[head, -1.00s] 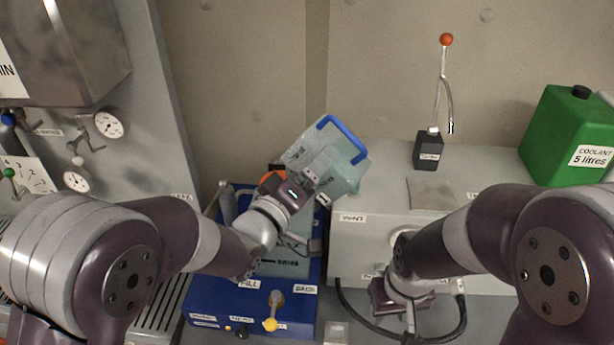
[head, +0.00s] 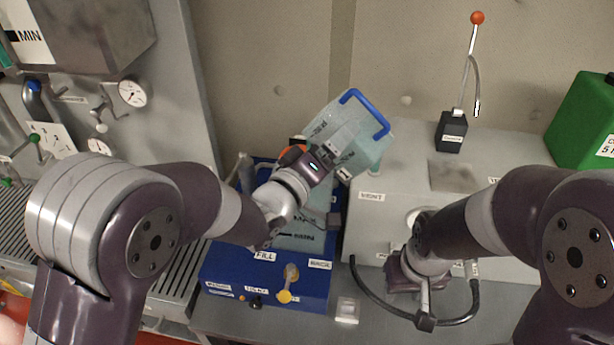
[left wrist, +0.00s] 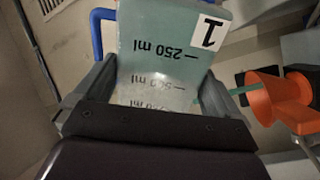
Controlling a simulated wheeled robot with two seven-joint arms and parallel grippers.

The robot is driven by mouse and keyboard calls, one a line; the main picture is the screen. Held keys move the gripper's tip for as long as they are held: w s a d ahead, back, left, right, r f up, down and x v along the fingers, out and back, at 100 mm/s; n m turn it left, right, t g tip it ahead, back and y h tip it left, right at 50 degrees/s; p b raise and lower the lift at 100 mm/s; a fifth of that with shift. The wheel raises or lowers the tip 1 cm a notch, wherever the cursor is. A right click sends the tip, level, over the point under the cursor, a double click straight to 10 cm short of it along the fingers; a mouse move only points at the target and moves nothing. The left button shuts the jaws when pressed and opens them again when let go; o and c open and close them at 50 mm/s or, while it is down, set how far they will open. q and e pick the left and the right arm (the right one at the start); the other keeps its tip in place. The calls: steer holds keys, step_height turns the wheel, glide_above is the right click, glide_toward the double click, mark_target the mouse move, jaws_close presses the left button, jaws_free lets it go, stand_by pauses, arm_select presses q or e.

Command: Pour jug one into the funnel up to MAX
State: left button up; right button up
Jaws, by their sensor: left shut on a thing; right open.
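Jug one (head: 347,135) is a translucent pale green jug with a blue handle (head: 366,110). My left gripper (head: 335,150) is shut on it and holds it tilted above the blue unit. In the left wrist view jug one (left wrist: 170,50) shows a "1" label and 250 ml marks. The orange funnel (left wrist: 275,95) is beside it there, and a thin teal streak, apparently liquid, runs from the jug towards its mouth. In the head view the funnel is mostly hidden behind my left gripper. A sight panel (head: 300,237) with MAX and MIN shows below, partly covered. My right gripper (head: 424,300) is open, low on the right.
The blue unit (head: 262,285) carries FILL and BACK labels and a yellow tap (head: 286,294). Right of it stand a grey cabinet (head: 400,180), a black box with an orange-tipped lever (head: 452,130) and a green coolant can (head: 585,125). A black hose (head: 372,305) loops near my right gripper.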

mark_target(327, 130)
arm_select(q)
steer(key=shift+w+a+r+n, duration=0.1)
steer(key=shift+r+n, duration=0.55)
steer(key=shift+n, duration=0.05)
stand_by(0.6)
steer(key=shift+w+a+r+n+p, duration=0.1)
steer(key=shift+a+r+n+p, duration=0.1)
steer(key=shift+r+n+p, duration=0.45)
steer(key=shift+f+n, duration=0.15)
steer(key=shift+n, duration=0.1)
stand_by(0.5)
steer(key=shift+w+a+r+n, duration=0.2)
steer(key=shift+r+n, duration=0.2)
steer(key=shift+n, duration=0.3)
steer(key=shift+t, duration=0.3)
